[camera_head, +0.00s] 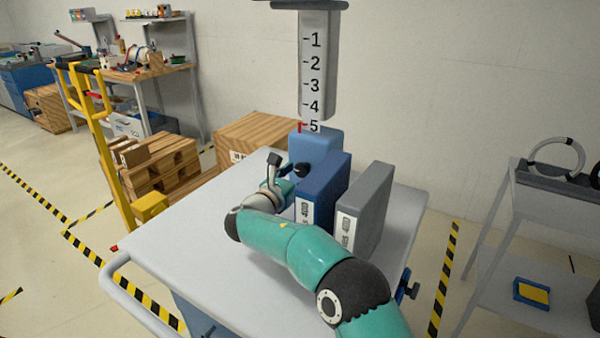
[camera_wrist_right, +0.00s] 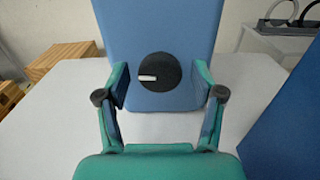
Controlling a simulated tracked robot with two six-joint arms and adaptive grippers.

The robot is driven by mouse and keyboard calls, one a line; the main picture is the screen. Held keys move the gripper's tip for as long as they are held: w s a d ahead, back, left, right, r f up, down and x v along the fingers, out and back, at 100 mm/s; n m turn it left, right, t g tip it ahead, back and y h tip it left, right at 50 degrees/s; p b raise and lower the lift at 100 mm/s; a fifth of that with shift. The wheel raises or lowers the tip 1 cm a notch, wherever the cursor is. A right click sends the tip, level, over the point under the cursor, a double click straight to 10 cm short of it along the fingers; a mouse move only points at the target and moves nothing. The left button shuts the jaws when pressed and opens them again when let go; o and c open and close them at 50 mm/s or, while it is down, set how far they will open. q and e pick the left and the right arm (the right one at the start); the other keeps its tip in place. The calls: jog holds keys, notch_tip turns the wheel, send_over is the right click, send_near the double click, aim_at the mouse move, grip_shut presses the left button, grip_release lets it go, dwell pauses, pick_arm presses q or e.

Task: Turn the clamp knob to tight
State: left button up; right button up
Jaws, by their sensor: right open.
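The clamp knob (camera_wrist_right: 158,76) is a round black disc with a white pointer mark turned to the left. It sits on the face of a light blue block (camera_wrist_right: 185,30). In the head view the knob (camera_head: 301,170) shows as a small dark shape on the block (camera_head: 313,146). My right gripper (camera_wrist_right: 160,86) is open, with one finger on each side of the knob, and I see no contact. In the head view the right gripper (camera_head: 279,176) is beside the block, partly hidden by its own wrist. My left gripper is not in view.
A grey column (camera_head: 316,60) with a numbered scale rises above the block, with a red marker (camera_head: 300,127) near 5. Blue (camera_head: 325,185) and grey (camera_head: 365,215) binder-like boxes stand close by on the cart top (camera_head: 185,250). The cart's left part is clear.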

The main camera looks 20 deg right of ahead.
jog(key=c, duration=1.1)
jog(key=shift+a+f+m+b, duration=0.1)
jog(key=shift+f+m+b, duration=0.05)
jog(key=shift+m+b, duration=3)
jog(key=shift+m, duration=0.35)
jog(key=o, duration=1.1)
